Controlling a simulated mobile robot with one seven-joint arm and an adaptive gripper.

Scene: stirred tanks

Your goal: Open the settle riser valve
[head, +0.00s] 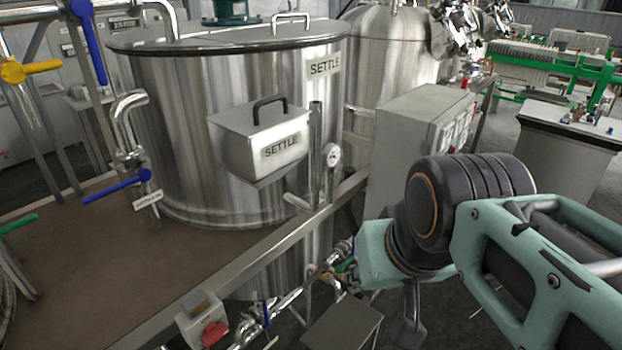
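The large steel tank (215,120) marked SETTLE stands left of centre on a brown deck. A bent steel riser pipe (127,117) runs down its left side. A valve with a long blue lever (116,187) sits at the foot of that pipe, and the lever slants down to the left. A small white tag (148,200) hangs beside it, too small to read. My arm comes in from the right. A dark part of my gripper (409,315) shows below the wrist, well right of the blue lever and apart from it. Its fingers are mostly hidden.
A SETTLE box (260,140) with a black handle juts from the tank front. A metal rail (255,255) edges the deck. A grey cabinet (420,135) stands behind my arm. Yellow and blue levers (88,35) are upper left.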

